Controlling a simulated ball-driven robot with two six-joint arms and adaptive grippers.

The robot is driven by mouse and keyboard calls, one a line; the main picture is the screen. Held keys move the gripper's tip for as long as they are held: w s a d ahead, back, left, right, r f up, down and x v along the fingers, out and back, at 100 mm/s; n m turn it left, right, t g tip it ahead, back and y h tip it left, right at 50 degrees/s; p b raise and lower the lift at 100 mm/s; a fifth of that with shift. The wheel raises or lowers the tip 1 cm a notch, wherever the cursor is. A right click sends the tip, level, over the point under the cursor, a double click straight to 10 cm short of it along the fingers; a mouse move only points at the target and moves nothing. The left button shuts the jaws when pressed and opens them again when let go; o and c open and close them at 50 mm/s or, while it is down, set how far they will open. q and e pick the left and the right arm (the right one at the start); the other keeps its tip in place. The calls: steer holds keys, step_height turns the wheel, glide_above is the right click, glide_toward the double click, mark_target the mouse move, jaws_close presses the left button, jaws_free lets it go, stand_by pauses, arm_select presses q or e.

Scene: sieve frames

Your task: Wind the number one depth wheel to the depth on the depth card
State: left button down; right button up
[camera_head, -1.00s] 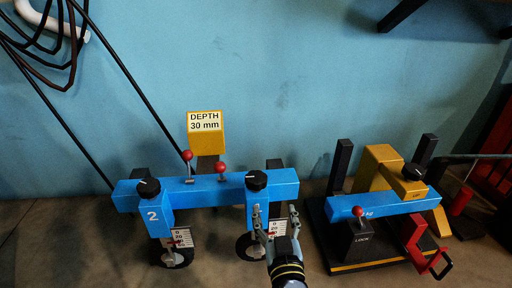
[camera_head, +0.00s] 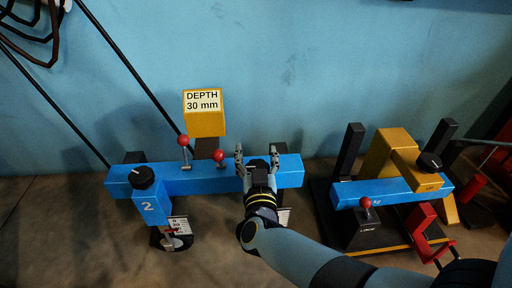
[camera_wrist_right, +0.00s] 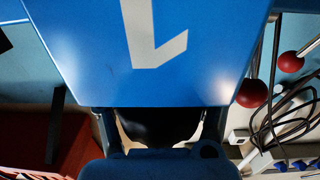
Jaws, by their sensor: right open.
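The depth card (camera_head: 203,101) on a yellow block reads "DEPTH 30 mm". The number one depth wheel (camera_head: 257,164) is a black knob on top of its blue post, on the blue beam (camera_head: 215,178). My right gripper (camera_head: 257,155) is open, its fingers to either side of that knob. In the right wrist view the blue face (camera_wrist_right: 150,50) carries a white "1", and a dark round shape (camera_wrist_right: 160,128) shows between the fingers. I cannot tell whether they touch it. Number one's scale (camera_head: 284,215) is mostly hidden by my arm. My left gripper is not seen.
The number two unit has a black knob (camera_head: 142,177) and a white scale (camera_head: 179,228). Two red-knobbed levers (camera_head: 183,141) (camera_head: 218,156) stand on the beam, left of my gripper. A black-based rig with a blue bar (camera_head: 385,190) and red lever knob (camera_head: 366,202) stands right.

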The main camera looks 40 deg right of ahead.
steer(key=shift+r, duration=0.1)
steer(key=shift+c, duration=0.4)
steer(key=c, duration=1.1)
jaws_close()
steer(key=shift+s+f, duration=0.1)
steer(key=shift+f, duration=0.15)
